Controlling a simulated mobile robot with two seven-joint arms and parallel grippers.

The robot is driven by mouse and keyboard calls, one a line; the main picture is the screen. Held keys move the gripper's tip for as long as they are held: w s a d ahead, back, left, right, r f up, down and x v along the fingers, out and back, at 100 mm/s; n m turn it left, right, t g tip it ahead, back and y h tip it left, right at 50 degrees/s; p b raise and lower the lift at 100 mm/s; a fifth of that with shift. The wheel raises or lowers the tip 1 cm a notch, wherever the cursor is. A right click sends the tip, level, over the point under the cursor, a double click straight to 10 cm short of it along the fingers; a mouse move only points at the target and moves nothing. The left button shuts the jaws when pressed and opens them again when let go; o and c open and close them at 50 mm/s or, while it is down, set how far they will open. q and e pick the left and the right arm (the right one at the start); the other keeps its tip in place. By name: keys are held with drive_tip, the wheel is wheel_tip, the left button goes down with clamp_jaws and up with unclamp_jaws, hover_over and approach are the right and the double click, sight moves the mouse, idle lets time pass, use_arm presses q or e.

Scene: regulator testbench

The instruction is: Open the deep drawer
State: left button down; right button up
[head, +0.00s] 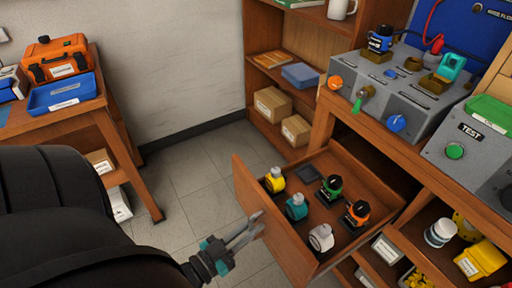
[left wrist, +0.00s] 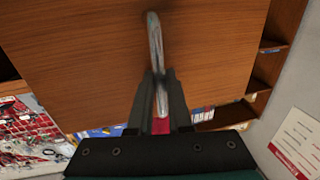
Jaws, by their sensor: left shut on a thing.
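The deep drawer (head: 262,225) stands pulled out from the wooden bench in the head view, with its inside showing. In it stand regulators with yellow (head: 275,180), teal (head: 296,207), green (head: 331,188), orange (head: 357,214) and white (head: 321,238) tops, and a dark flat square (head: 307,172). My left gripper (head: 252,228) is at the drawer's outer front face. In the left wrist view, its fingers (left wrist: 160,95) are shut on the metal bar handle (left wrist: 155,45) of the wooden drawer front (left wrist: 90,50). My right gripper is not in view.
A grey test panel (head: 405,95) with knobs stands on the bench above the drawer. Open shelves at the lower right hold a white jar (head: 440,232) and a yellow part (head: 480,260). A side table at left holds an orange case (head: 57,58) and blue tray (head: 62,93). The floor between is clear.

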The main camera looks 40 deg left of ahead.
use_arm(q)
drive_tip(key=shift+f, duration=0.1)
drive_tip(key=c, duration=1.1)
unclamp_jaws()
drive_tip(key=shift+s, duration=0.1)
drive_tip(key=s, duration=0.5)
drive_tip(key=s+a+p, duration=0.1)
drive_tip(key=s, duration=0.4)
drive_tip(key=s+a, duration=0.1)
drive_tip(key=s, duration=0.4)
drive_tip(key=shift+a, duration=0.15)
drive_tip(key=s+f+g+y, duration=0.1)
drive_tip(key=f+g, duration=0.4)
drive_tip(key=f, duration=0.5)
drive_tip(key=s+d+f+g+y, duration=0.1)
drive_tip(key=f+g, duration=0.4)
drive_tip(key=f, duration=0.5)
drive_tip(key=s+d+f+g+y, duration=0.1)
drive_tip(key=f+g, duration=0.4)
drive_tip(key=f, duration=0.5)
drive_tip(key=shift+s+d+f+m+g, duration=0.25)
drive_tip(key=shift+s+f+m+g, duration=0.05)
drive_tip(key=shift+s+g, duration=0.1)
